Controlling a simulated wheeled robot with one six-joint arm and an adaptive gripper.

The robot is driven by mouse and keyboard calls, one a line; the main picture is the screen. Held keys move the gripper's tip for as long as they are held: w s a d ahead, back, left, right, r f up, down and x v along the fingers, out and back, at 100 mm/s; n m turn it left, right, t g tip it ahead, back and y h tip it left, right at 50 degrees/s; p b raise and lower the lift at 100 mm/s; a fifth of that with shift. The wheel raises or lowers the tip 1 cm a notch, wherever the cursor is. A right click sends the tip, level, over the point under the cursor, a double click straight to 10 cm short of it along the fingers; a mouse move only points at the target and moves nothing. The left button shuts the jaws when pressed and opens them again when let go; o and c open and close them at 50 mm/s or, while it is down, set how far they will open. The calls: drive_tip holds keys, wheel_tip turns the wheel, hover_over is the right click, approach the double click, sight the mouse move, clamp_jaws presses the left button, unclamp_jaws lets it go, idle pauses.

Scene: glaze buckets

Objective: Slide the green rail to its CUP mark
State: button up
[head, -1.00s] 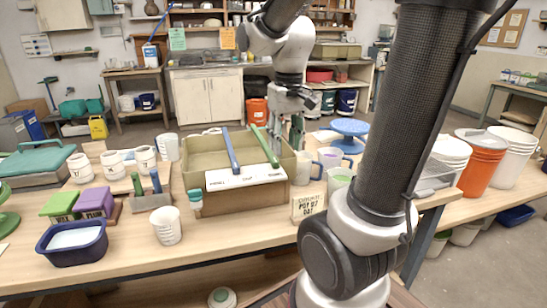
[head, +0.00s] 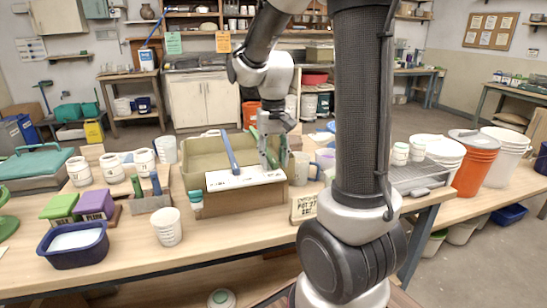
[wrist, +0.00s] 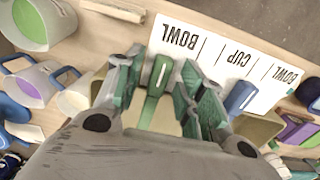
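The green rail (wrist: 161,75) lies between the green-padded fingers of my gripper (wrist: 160,92) in the wrist view. The fingers stand on both sides of it, with a slim gap showing at its left; I see no firm grip. Its end is by the left BOWL mark on the white label strip (wrist: 216,52); the CUP mark is to its right. In the head view my gripper (head: 271,152) is over the box's right side and mostly hides the green rail (head: 254,131). The blue rail (head: 231,153) lies across the box.
The rails span an open tan box (head: 205,149) on the table. White cups (head: 168,226) and small green and purple blocks stand at the left. White and orange buckets (head: 475,165) stand at the right.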

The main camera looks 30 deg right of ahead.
sight(253, 171)
drive_tip(key=shift+c, duration=0.3)
clamp_jaws()
drive_tip(key=a, duration=0.2)
drive_tip(key=w+a, duration=0.1)
drive_tip(key=a, duration=0.3)
drive_tip(key=shift+w, duration=0.35)
drive_tip(key=shift+o, duration=0.3)
unclamp_jaws()
wheel_tip(253, 171, up, 12)
